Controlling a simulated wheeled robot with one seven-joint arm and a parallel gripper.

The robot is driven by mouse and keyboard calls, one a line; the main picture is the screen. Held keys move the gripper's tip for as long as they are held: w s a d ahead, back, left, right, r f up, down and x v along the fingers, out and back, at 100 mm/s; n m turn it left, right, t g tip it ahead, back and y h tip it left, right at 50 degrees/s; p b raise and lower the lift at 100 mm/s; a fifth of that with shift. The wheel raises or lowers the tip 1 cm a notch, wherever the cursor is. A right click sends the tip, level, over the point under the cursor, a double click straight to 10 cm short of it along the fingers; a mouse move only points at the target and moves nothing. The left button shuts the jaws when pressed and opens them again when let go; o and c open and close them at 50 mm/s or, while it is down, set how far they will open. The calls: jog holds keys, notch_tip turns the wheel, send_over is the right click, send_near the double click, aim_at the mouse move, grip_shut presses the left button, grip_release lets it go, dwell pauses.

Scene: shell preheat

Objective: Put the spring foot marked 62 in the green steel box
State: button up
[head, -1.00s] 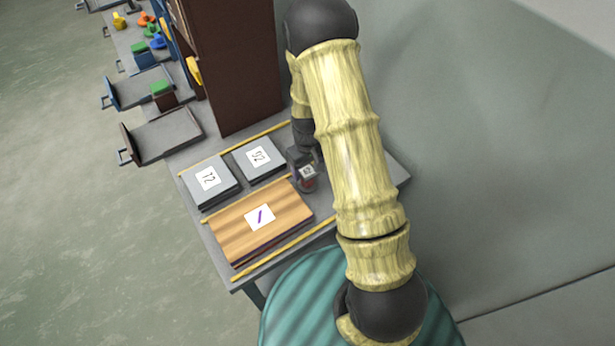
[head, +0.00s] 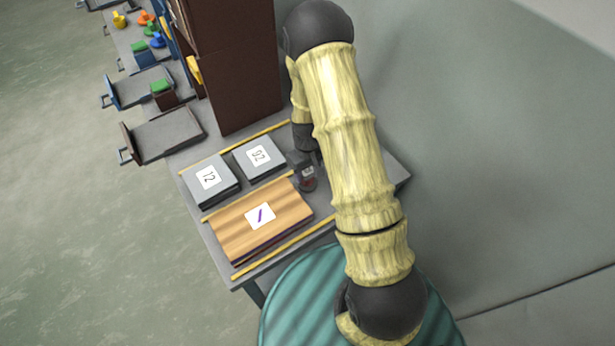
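My gripper (head: 304,161) points down at the right part of the grey table, mostly hidden behind my arm. A small dark, reddish jar-like thing (head: 308,183) with a pale mark is right at its tip. I cannot read the mark or tell whether the fingers are shut on it. Two grey flat blocks lie to the left, one labelled 12 (head: 210,177) and one labelled what looks like 92 (head: 259,155). I cannot make out a green steel box; small green-topped pieces (head: 161,87) show at the far left.
A wooden slab (head: 262,236) with a purple stroke on its label lies in front, between yellow strips (head: 283,249). A tall brown cabinet (head: 232,75) stands behind. Grey trays (head: 166,136) with handles stick out at the left, with coloured pieces (head: 146,20) beyond.

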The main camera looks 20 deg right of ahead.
jog(key=shift+c, duration=0.4)
jog(key=shift+w+r, duration=0.1)
jog(key=shift+r, duration=0.4)
notch_tip(320, 180, up, 9)
jog(key=shift+r+b, duration=0.1)
jog(key=shift+b, duration=0.45)
